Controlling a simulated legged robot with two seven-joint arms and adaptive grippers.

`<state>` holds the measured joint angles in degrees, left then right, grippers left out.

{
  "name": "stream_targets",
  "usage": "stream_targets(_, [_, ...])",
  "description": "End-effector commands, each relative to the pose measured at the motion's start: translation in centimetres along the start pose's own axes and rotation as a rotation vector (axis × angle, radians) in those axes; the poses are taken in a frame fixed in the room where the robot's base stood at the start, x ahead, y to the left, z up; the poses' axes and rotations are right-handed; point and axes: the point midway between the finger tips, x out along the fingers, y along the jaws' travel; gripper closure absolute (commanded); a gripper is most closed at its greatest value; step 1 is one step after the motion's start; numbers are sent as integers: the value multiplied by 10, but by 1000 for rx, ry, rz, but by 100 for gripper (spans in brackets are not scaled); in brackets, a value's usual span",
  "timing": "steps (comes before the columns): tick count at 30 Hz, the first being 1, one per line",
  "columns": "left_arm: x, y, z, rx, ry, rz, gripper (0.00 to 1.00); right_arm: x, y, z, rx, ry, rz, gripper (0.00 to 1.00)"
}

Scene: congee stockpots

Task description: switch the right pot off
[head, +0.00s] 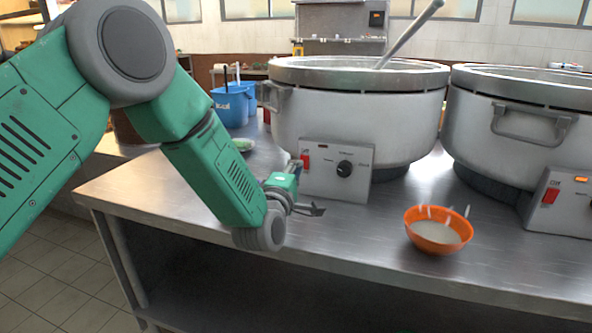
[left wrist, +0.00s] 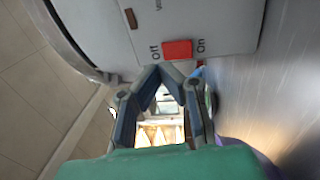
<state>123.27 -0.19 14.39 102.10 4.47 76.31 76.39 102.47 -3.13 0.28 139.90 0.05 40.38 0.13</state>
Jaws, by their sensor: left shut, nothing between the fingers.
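The right pot (head: 520,125) is a large grey metal stockpot at the right edge. Its control box (head: 570,212) carries a red switch (head: 551,196) and an orange lamp (head: 582,180) that looks lit. The left pot (head: 350,115) has a control box (head: 325,188) with a red switch (head: 305,160), a black knob (head: 345,168) and a dark lamp. My left gripper (head: 298,167) is shut and empty, close to the left pot's switch. The left wrist view shows the fingertips (left wrist: 152,74) just short of that switch (left wrist: 177,49), marked Off and On; contact is unclear. My right gripper is not in view.
An orange bowl (head: 438,230) with pale contents stands on the steel table (head: 385,235) in front of the pots. A ladle (head: 410,32) leans out of the left pot. Blue buckets (head: 232,105) stand behind at the left. The table front between bowl and left gripper is clear.

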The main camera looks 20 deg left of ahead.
Motion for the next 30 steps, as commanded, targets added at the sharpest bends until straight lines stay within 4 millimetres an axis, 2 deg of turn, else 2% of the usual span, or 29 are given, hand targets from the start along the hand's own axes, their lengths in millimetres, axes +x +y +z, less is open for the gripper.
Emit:
stream_targets(15, [-77, 20, 0, 1, -1, -4, 100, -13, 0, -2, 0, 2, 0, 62])
stream_targets(18, [-87, 22, 0, 0, 0, -3, 100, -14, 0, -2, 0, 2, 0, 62])
stream_targets(30, [-95, 23, 0, 1, 0, -2, 100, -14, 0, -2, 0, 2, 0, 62])
